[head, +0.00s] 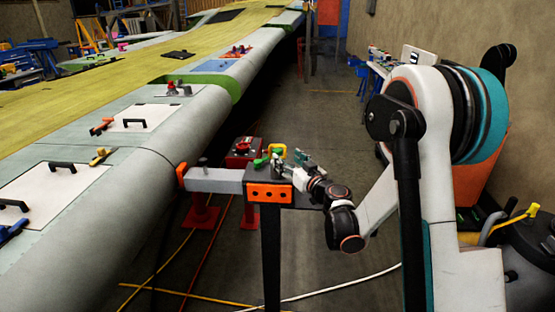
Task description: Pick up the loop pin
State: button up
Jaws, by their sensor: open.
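A small yellow loop (277,149), which looks like the loop pin, stands up at the back of the dark top of a jig stand (270,193). A small green piece (261,161) is just left of it and partly overlaps it in this view. My gripper (291,161) reaches in from the right, low over the stand top and close to the loop's right side. Its jaws are open and small in the picture. I cannot tell whether a finger touches the loop. The lower part of the loop is hidden.
A grey beam (215,180) with an orange end runs from the stand to the wing's rounded edge (130,185). A red box (243,148) sits behind the stand. Cables (340,288) lie on the floor. A bench (378,62) stands along the right wall.

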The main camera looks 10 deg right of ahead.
jog(key=b+x, duration=0.1)
jog(key=x, duration=0.4)
jog(key=shift+r+b, duration=0.1)
jog(key=shift+b, duration=0.25)
grip_shut()
